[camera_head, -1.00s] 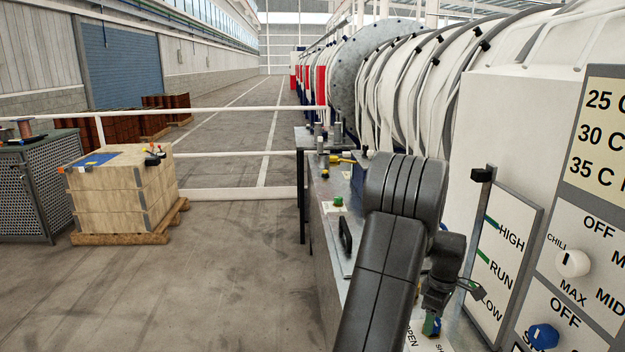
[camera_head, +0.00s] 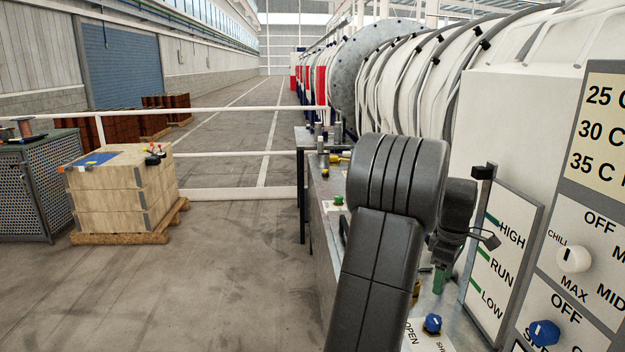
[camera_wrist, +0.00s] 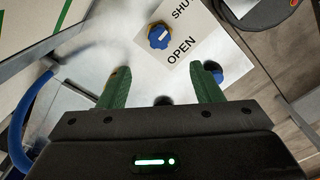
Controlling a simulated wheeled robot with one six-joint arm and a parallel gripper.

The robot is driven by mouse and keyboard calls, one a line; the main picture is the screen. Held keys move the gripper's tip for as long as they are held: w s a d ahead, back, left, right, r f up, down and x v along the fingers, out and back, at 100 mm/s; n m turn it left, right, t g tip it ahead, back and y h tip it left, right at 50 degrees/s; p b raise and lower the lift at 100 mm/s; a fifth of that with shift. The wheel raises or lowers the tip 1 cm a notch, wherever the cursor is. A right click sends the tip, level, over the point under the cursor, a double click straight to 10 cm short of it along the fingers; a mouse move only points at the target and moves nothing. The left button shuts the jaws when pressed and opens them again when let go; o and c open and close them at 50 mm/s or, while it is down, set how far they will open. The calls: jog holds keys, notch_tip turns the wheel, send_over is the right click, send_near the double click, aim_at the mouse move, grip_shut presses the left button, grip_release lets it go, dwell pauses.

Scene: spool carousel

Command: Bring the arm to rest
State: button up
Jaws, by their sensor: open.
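My arm rises in front of the camera in the head view, over the metal bench. My gripper (camera_head: 440,281) hangs above the bench, partly hidden by my arm. In the wrist view my gripper (camera_wrist: 160,70) shows two green fingers spread apart with nothing held between them. A blue knob (camera_wrist: 159,36) on a white OPEN/SHUT plate (camera_wrist: 181,75) lies beyond the fingertips, clear of them. The blue knob also shows below the gripper in the head view (camera_head: 433,323).
A panel marked HIGH, RUN, LOW (camera_head: 499,262) stands close to the right of my gripper. A dial panel (camera_head: 590,225) is farther right. A railing (camera_head: 230,154), a wooden crate (camera_head: 122,190) and a grey cabinet (camera_head: 40,185) stand left. Open floor lies between crate and bench.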

aim_at(434, 318)
notch_tip(434, 318, down, 12)
jog(key=shift+f+p, duration=0.25)
jog(key=shift+p, duration=0.15)
jog(key=m, duration=0.4)
jog(key=shift+m+p, duration=0.3)
jog(key=shift+p, duration=0.1)
jog(key=m+p, duration=0.1)
jog(key=m, duration=0.3)
jog(key=shift+m, duration=0.3)
jog(key=m+p, duration=0.2)
jog(key=m, duration=0.2)
jog(key=shift+r+m, duration=0.1)
jog(key=shift+m, duration=0.3)
jog(key=shift+m+p, duration=1.1)
jog(key=shift+m, duration=0.9)
